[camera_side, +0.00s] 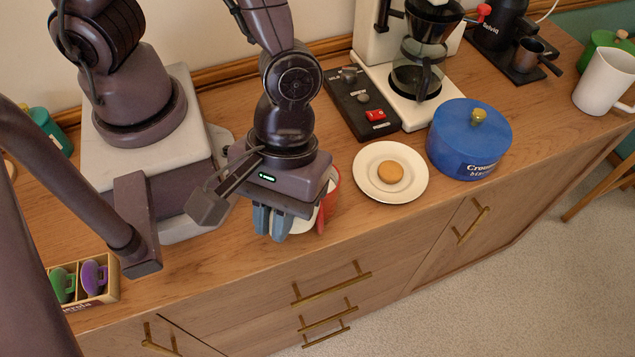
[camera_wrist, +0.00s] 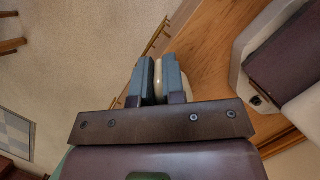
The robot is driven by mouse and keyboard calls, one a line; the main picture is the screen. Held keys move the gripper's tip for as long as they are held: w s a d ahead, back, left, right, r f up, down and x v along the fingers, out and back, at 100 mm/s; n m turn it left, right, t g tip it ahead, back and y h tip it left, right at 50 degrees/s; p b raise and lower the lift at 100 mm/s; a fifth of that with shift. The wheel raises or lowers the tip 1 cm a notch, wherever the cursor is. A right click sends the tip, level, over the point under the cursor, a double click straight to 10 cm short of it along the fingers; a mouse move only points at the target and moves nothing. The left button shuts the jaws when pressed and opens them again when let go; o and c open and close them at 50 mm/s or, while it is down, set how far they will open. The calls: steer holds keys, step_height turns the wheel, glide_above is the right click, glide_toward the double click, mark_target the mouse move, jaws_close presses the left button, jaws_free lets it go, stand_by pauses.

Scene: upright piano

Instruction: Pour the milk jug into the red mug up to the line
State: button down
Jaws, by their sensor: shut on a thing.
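My gripper (camera_side: 272,222) is over the front edge of the counter, its blue-grey fingers pointing down. It is shut on a slim cream part, which shows between the fingers (camera_wrist: 159,82) in the wrist view. This looks like the handle of the milk jug (camera_side: 303,221), whose pale body shows just right of the fingers. Most of the jug is hidden by my gripper, so its tilt and contents cannot be told. The red mug (camera_side: 331,188) shows only as a red strip right of my gripper, close to the jug. Its line is not visible.
A white plate (camera_side: 366,188) with a biscuit and a blue lidded tin (camera_side: 470,140) stand to the right. A coffee maker (camera_side: 414,106) stands behind them. A white vessel (camera_side: 602,84) is at far right. A small box (camera_side: 108,288) with coloured items sits front left.

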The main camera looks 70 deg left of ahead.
steer(key=shift+s+d+f+t+y+b, duration=0.5)
steer(key=shift+f+t+y+b, duration=0.1)
steer(key=shift+f, duration=0.1)
steer(key=shift+s+d+f+t+y+b, duration=0.5)
steer(key=shift+f+t+y, duration=0.1)
steer(key=shift+f, duration=0.05)
step_height(320, 180, up, 6)
steer(key=f+m, duration=0.1)
steer(key=m, duration=0.5)
steer(key=w+a+r+m, duration=0.1)
steer(key=w+a+m, duration=0.2)
steer(key=w, duration=0.5)
steer(key=w+a+r+m, duration=0.2)
steer(key=w+a+m, duration=0.15)
steer(key=w, duration=0.55)
steer(key=w+a+n, duration=0.1)
steer(key=w+a, duration=0.3)
steer(key=a, duration=0.5)
steer(key=w+a+n, duration=0.2)
steer(key=w+a, duration=0.2)
steer(key=a, duration=0.4)
steer(key=shift+a+y, duration=0.3)
steer(key=shift+a, duration=0.05)
